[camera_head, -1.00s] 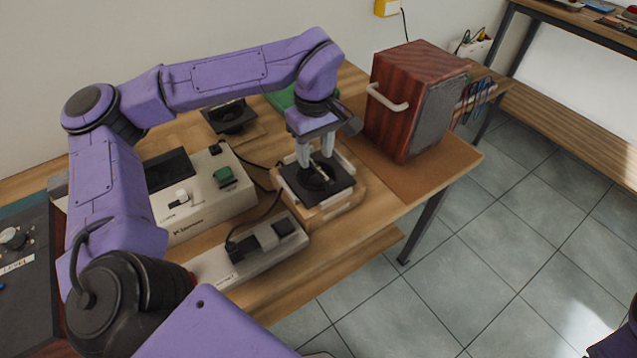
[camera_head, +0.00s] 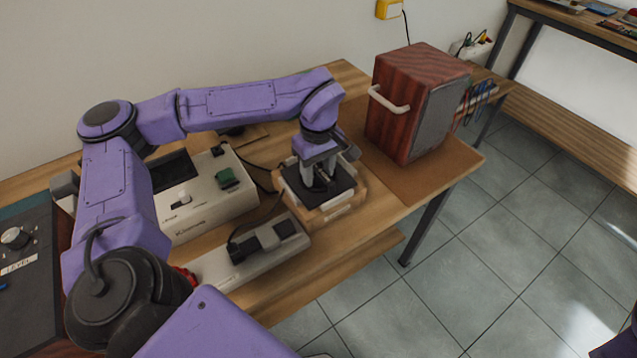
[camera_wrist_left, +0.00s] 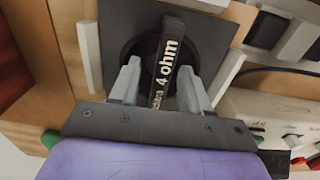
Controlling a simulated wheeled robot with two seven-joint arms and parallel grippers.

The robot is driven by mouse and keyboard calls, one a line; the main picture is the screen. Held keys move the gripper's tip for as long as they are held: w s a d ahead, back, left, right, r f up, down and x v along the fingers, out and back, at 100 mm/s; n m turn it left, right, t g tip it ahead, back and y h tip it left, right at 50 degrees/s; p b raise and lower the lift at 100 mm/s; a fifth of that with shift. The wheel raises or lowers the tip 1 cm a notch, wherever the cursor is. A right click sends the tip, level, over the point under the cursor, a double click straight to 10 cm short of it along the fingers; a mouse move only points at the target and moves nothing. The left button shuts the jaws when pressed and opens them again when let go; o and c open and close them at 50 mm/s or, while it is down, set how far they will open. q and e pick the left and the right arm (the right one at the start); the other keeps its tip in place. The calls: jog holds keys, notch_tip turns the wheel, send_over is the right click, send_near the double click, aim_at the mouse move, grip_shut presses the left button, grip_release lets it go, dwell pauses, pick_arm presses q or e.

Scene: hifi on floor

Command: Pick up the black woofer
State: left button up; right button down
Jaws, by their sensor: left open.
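The black woofer (camera_head: 341,178) lies on a light wooden holder (camera_head: 338,208) on the table. In the left wrist view it is a square black plate (camera_wrist_left: 212,38) with a round centre and an upright black bar marked "4 ohm" (camera_wrist_left: 165,58). My left gripper (camera_head: 320,180) points down over the woofer. Its two open fingers stand on either side of the bar in the left wrist view (camera_wrist_left: 160,86), with gaps visible. The arm hides part of the woofer in the head view. My right gripper is not in view.
A red-brown wooden speaker box (camera_head: 410,100) with a white handle stands right of the holder. Beige instruments (camera_head: 205,195) and a narrow device with a black clamp (camera_head: 262,245) stand left. The table's edge drops to the tiled floor (camera_head: 450,290).

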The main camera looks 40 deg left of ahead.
pick_arm(q)
jog(key=shift+f, duration=0.15)
grip_shut()
